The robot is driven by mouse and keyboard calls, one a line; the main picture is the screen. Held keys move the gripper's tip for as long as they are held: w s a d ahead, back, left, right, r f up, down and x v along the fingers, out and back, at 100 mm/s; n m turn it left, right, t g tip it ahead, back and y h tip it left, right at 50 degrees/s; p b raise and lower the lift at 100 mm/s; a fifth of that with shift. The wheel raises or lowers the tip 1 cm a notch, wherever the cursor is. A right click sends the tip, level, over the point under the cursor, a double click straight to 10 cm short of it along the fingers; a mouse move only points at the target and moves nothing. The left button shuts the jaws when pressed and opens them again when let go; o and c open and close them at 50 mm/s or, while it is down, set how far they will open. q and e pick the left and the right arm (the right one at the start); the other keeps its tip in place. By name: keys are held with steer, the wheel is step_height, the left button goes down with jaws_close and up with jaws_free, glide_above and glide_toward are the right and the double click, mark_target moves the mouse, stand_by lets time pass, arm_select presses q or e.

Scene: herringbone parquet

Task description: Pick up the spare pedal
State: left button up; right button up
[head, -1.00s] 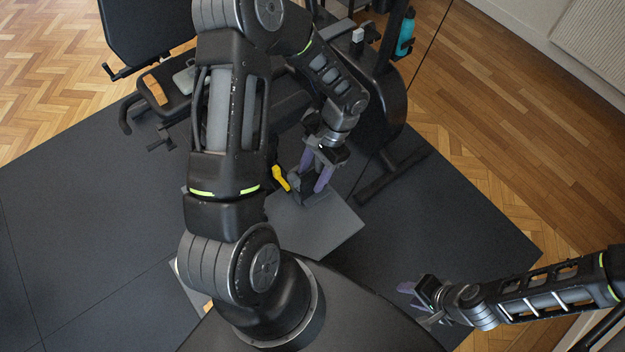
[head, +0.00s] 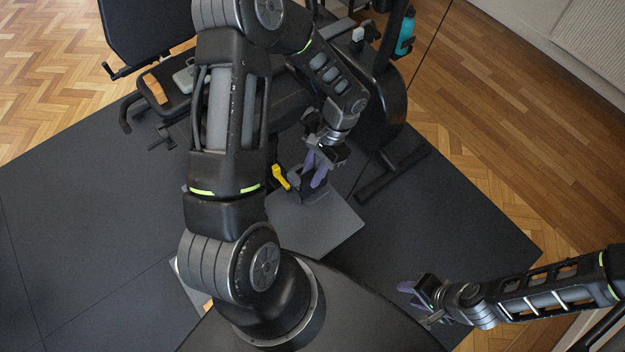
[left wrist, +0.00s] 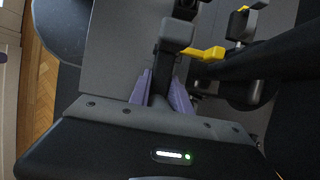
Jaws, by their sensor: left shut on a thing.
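The spare pedal (head: 307,190) is a dark block with a yellow piece (head: 281,177) beside it, at the far edge of a grey panel (head: 320,226). In the left wrist view the dark pedal (left wrist: 176,34) lies just beyond my fingers, with the yellow piece (left wrist: 204,53) to its right. My left gripper (head: 315,170) reaches down from above, its purple fingers shut on a dark part of the pedal, which they partly hide. In the left wrist view the fingers (left wrist: 161,92) stand on either side of that part. My right gripper (head: 412,294) is low at the right, away from the pedal; its finger gap is unclear.
An exercise bike (head: 380,110) stands just behind and right of the pedal, its foot bar (head: 392,176) on the black mat (head: 90,250). A teal bottle (head: 405,35) is on it. A seat (head: 145,30) is at the upper left. The mat's left side is clear.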

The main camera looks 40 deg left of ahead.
mark_target(316, 160)
arm_select(q)
jaws_close()
stand_by(0.5)
steer(key=shift+r, duration=0.8)
steer(key=shift+b+v, duration=0.45)
steer(key=shift+v, duration=0.5)
steer(key=w+d+b, duration=0.1)
steer(key=w+d, duration=0.1)
steer(key=w, duration=0.6)
steer(key=w+d+b, duration=0.2)
steer(key=w+d, duration=0.1)
steer(key=w, duration=0.5)
steer(key=shift+w, duration=0.3)
